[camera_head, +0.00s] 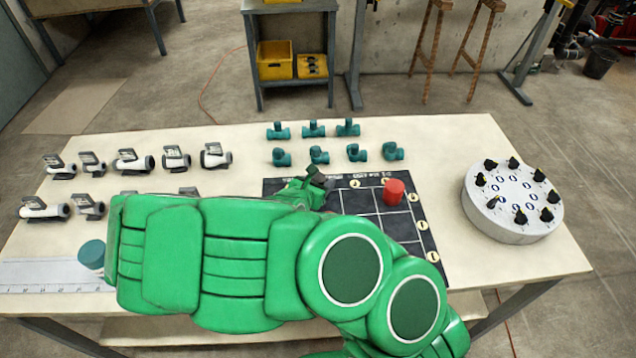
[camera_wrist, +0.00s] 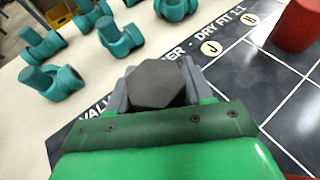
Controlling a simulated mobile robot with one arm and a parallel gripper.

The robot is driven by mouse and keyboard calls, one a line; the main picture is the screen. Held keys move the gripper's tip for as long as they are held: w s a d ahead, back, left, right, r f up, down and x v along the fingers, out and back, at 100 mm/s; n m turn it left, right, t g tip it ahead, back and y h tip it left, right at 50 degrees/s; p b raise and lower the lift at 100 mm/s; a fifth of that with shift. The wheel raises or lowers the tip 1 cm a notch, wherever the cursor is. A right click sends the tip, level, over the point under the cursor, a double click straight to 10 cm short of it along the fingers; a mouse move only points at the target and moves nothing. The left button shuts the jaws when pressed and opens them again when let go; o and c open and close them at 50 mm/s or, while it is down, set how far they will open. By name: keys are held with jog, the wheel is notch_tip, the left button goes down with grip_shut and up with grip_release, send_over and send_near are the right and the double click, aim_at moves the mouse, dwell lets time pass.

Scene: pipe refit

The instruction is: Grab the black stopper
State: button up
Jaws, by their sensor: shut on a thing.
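My gripper (camera_wrist: 153,95) is shut on a dark hexagonal-headed piece, the black stopper (camera_wrist: 155,84), seen between the jaws in the wrist view. In the head view, my gripper (camera_head: 305,189) is over the upper left part of the black grid mat (camera_head: 432,258), and the stopper (camera_head: 316,175) shows as a small dark shape at its tip. I cannot tell whether the stopper touches the mat. My green arm hides much of the mat and the table's front.
A red cylinder (camera_head: 394,192) stands on the mat, right of my gripper. Several teal pipe fittings (camera_head: 320,154) stand behind it. A round white holder (camera_head: 513,203) with several black-topped pieces is at right.

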jog(key=shift+r, duration=5)
